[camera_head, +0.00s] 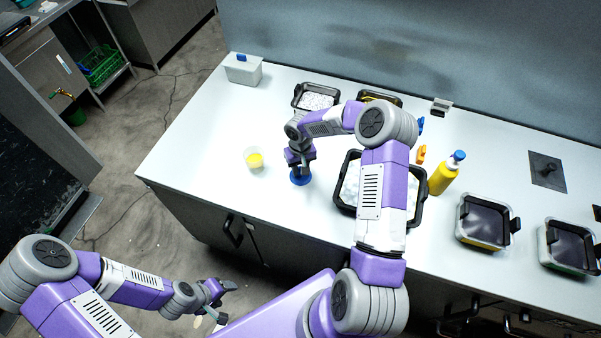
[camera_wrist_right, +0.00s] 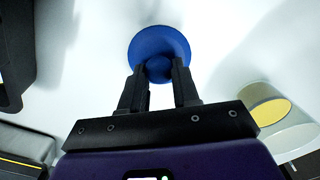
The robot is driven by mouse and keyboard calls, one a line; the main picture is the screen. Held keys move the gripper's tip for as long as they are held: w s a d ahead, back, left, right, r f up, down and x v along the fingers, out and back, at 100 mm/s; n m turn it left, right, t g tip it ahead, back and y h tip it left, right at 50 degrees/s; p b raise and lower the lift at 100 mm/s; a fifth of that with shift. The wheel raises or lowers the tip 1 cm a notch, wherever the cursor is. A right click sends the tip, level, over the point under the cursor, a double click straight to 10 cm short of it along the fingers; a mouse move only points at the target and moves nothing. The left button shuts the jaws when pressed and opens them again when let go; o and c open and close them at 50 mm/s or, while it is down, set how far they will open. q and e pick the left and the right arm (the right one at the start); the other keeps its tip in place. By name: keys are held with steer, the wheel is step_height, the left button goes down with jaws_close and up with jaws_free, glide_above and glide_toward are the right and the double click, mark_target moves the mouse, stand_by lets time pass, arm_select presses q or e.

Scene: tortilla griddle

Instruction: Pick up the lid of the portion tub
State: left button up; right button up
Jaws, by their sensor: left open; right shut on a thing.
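The blue round lid (camera_head: 300,178) is below my right gripper (camera_head: 300,165) on the white counter, to the right of the portion tub. In the right wrist view the lid (camera_wrist_right: 158,47) is a blue disc with a knob, and the fingers of my right gripper (camera_wrist_right: 160,75) are shut on the knob. I cannot tell whether the lid touches the counter. The clear portion tub (camera_head: 254,160) with yellow contents stands uncovered; it also shows in the right wrist view (camera_wrist_right: 266,105). My left gripper (camera_head: 222,303) is open and empty, away from the counter at the lower left.
A large black-rimmed tray (camera_head: 422,205) lies right of the lid, partly behind my right arm. A yellow bottle (camera_head: 441,178) stands beyond it. A white box (camera_head: 242,69) is at the back left. Dark-lidded containers (camera_head: 485,221) stand at right. The counter around the tub is clear.

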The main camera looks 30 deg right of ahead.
step_height(320, 180, up, 10)
stand_by(0.5)
